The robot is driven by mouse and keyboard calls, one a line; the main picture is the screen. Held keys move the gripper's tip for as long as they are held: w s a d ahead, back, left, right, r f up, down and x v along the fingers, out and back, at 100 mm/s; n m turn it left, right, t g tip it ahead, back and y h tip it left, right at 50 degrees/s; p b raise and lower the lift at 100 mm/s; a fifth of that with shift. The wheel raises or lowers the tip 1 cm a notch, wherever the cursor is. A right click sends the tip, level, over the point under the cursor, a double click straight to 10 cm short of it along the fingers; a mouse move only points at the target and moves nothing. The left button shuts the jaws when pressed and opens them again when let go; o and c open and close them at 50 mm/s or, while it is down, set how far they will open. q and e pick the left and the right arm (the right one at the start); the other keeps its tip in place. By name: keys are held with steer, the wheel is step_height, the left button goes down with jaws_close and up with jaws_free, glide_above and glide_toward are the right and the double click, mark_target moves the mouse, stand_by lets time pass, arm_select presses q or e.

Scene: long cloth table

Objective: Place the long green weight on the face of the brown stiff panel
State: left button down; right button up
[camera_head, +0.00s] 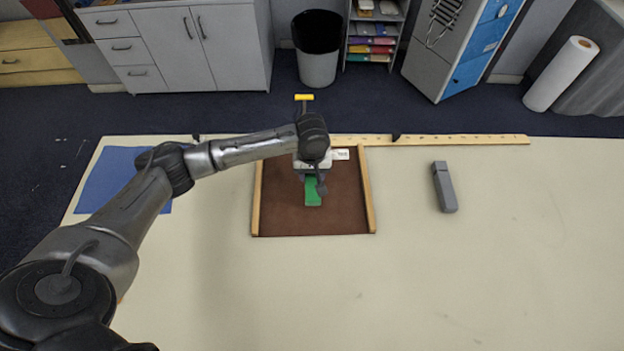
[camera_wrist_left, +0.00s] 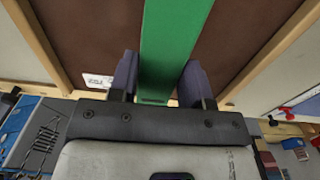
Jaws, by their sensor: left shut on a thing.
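The long green weight (camera_head: 313,192) is between the fingers of my left gripper (camera_head: 314,180), over the brown stiff panel (camera_head: 285,218). In the left wrist view my left gripper (camera_wrist_left: 160,85) is shut on the green weight (camera_wrist_left: 172,45), a finger on each side of it. The brown panel (camera_wrist_left: 95,40) fills the background there, with a wooden strip along each side. I cannot tell whether the weight touches the panel. My arm hides the far part of the panel in the head view. My right gripper is not in view.
A grey block (camera_head: 445,188) lies on the cloth table (camera_head: 490,270) right of the panel. A blue sheet (camera_head: 112,178) lies at the left, partly behind my arm. A wooden ruler-like strip (camera_head: 450,140) runs along the far edge. The front and right of the table are mostly clear.

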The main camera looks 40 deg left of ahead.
mark_target(312, 180)
arm_select(q)
steer(key=shift+f, duration=1.8)
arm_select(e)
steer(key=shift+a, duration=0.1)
arm_select(q)
steer(key=shift+f, duration=0.1)
steer(key=c, duration=0.6)
jaws_free()
steer(key=shift+f, duration=0.2)
steer(key=shift+o, duration=0.2)
steer(key=shift+r, duration=0.1)
